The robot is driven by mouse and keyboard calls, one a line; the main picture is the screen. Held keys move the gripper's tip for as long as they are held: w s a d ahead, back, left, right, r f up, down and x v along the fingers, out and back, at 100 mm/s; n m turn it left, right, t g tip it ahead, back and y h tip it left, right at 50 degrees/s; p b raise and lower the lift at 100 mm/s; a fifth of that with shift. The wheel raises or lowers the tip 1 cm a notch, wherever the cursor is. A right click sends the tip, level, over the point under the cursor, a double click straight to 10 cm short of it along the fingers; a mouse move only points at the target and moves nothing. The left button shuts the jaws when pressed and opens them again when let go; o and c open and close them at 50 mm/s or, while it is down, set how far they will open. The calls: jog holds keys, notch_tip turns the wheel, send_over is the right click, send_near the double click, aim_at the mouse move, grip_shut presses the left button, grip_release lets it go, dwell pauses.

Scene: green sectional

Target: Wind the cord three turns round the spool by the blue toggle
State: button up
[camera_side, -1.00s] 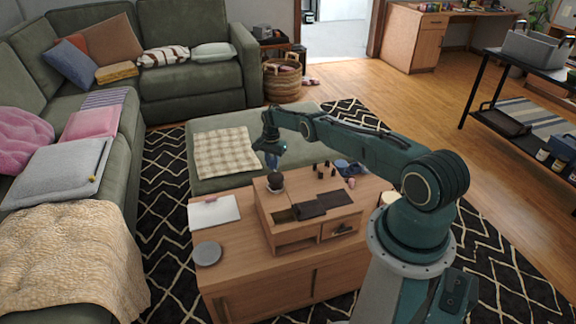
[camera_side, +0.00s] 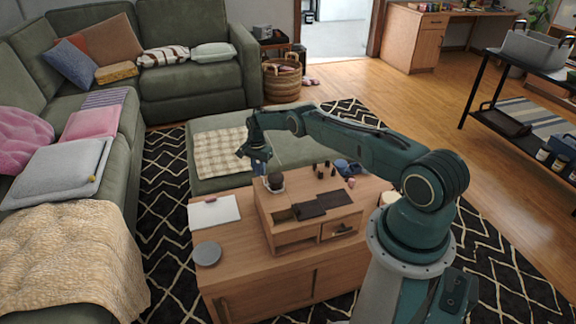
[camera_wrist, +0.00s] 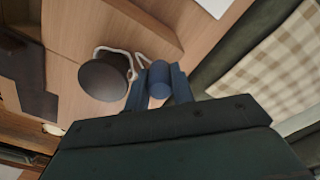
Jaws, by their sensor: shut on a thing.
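The spool (camera_side: 275,182) stands on the wooden organizer on the cabinet top; from above in the wrist view its dark round top (camera_wrist: 103,80) shows. A pale cord (camera_wrist: 128,53) curves round the far side of the spool and runs to the blue toggle (camera_wrist: 158,82). My gripper (camera_side: 258,168) is shut on the toggle, just left of the spool in the side view, apart from it. In the wrist view the toggle sits between the two blue fingers. How many turns lie on the spool cannot be told.
The wooden organizer (camera_side: 283,240) has dark panels on top and a drawer. A white sheet (camera_side: 214,211) and a grey round dish (camera_side: 207,253) lie on the cabinet to the left. The green ottoman (camera_side: 205,183) is behind.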

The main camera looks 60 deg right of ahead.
jog(key=shift+s+a, duration=1)
jog(key=shift+a, duration=0.3)
jog(key=shift+s+a, duration=0.95)
jog(key=shift+a, duration=0.3)
jog(key=shift+s+a, duration=1)
jog(key=shift+a, duration=0.3)
jog(key=shift+s, duration=0.75)
jog(key=s, duration=0.2)
jog(key=s+d, duration=0.1)
jog(key=s, duration=0.1)
jog(key=shift+s, duration=0.4)
jog(key=shift+s+d, duration=0.5)
jog(key=shift+d, duration=0.35)
jog(key=shift+s+d, duration=0.55)
jog(key=shift+d, duration=0.3)
jog(key=shift+s+d, duration=0.5)
jog(key=shift+d, duration=0.35)
jog(key=shift+d, duration=0.15)
